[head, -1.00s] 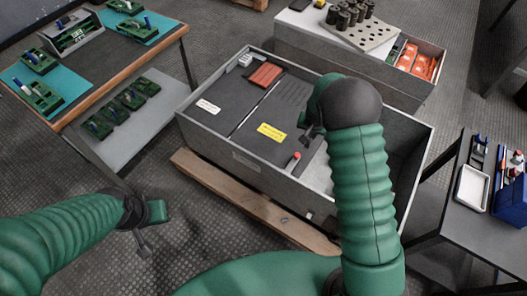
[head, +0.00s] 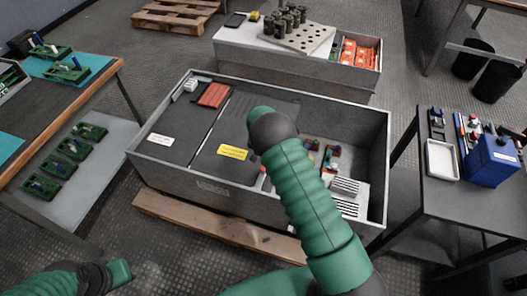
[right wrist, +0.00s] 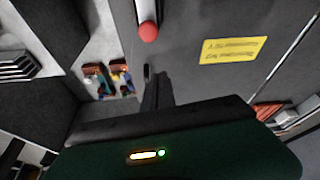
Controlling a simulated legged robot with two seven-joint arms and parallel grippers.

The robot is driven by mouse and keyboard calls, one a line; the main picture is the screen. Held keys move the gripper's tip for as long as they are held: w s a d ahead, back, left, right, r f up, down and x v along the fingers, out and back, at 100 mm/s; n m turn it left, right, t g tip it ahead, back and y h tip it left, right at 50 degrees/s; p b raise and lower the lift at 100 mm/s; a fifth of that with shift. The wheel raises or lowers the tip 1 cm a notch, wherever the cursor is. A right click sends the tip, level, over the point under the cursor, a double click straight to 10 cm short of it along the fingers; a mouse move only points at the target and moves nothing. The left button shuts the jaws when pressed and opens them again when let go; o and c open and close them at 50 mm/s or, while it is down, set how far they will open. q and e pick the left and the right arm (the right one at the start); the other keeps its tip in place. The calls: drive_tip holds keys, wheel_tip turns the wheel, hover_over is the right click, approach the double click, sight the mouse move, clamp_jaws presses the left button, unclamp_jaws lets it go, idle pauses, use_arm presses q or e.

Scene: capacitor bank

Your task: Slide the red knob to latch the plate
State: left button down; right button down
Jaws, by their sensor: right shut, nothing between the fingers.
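The red knob (head: 263,170) stands at the right front edge of the dark plate (head: 196,152), beside my right forearm. In the right wrist view the red knob (right wrist: 148,32) sits at the end of a pale bar, on the plate (right wrist: 190,75) with the yellow label. My right gripper (right wrist: 157,90) is shut and empty, over the plate's edge, with its dark fingertips apart from the knob. In the head view my right wrist hides the right gripper. My left gripper (head: 108,275) is low at the left, away from the crate; its jaw opening is unclear.
The plate covers the left part of a grey crate (head: 160,165) on a wooden pallet (head: 215,222). The crate's open right part holds small coloured parts (head: 328,155) and white finned blocks (head: 345,197).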

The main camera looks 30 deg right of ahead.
sight(261, 177)
drive_tip(key=x, duration=0.3)
drive_tip(key=shift+s+b, duration=0.15)
drive_tip(key=shift+b, duration=0.2)
drive_tip(key=shift+a+f, duration=0.15)
drive_tip(key=shift+f, duration=0.2)
drive_tip(key=s+a, duration=0.2)
drive_tip(key=shift+s+a+r+b, duration=0.1)
drive_tip(key=shift+s+a+b, duration=0.1)
drive_tip(key=shift+s+b, duration=0.15)
